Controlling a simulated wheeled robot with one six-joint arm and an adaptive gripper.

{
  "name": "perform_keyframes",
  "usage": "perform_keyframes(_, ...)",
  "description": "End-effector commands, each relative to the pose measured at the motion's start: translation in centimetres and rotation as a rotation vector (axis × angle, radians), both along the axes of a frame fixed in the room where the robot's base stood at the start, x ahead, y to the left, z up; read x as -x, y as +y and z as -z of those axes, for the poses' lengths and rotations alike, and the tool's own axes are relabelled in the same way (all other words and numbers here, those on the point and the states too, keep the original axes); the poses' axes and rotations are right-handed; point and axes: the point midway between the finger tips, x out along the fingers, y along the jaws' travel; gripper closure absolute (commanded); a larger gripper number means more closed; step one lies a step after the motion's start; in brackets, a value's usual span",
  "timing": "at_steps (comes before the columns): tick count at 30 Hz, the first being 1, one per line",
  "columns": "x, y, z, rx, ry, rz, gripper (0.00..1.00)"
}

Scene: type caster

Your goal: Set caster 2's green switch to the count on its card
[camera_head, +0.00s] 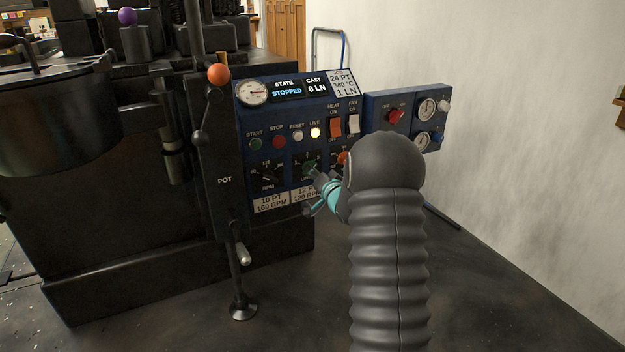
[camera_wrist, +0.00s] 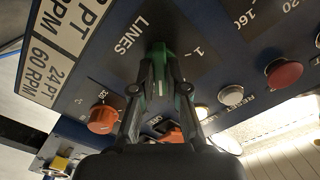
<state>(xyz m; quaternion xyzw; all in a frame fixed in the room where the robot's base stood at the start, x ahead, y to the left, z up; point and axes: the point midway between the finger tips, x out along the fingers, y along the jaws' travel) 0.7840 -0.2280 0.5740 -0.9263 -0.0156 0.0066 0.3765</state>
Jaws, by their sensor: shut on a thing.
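The green switch (camera_head: 310,166) is a rotary knob low on the caster's blue panel (camera_head: 275,127). In the wrist view the green switch (camera_wrist: 160,50) sits beside the word LINES, with a 1 to its right. My gripper (camera_head: 318,178) is shut on it, and its fingers (camera_wrist: 160,85) hide part of the knob and scale. The pointer setting is hard to tell. The card (camera_head: 343,84) at the panel's top right reads 24 PT, 340 °C, 1 LN. The displays (camera_head: 287,87) read STATE STOPPED and CAST 0 LN. No caster number is legible.
An RPM knob (camera_head: 268,173) is left of the green switch, and an orange knob (camera_head: 343,158) is right of it. Start and stop buttons (camera_head: 279,142) and rocker switches (camera_head: 336,126) are above. A side box (camera_head: 412,118) has a red knob and gauges. Open floor lies in front.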

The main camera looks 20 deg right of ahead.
Motion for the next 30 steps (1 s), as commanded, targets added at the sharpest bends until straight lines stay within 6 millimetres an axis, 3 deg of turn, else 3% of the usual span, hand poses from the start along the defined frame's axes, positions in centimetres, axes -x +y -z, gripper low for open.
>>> perform_keyframes(30,-0.01,-0.11,0.0,0.963,-0.033,0.0,1.0)
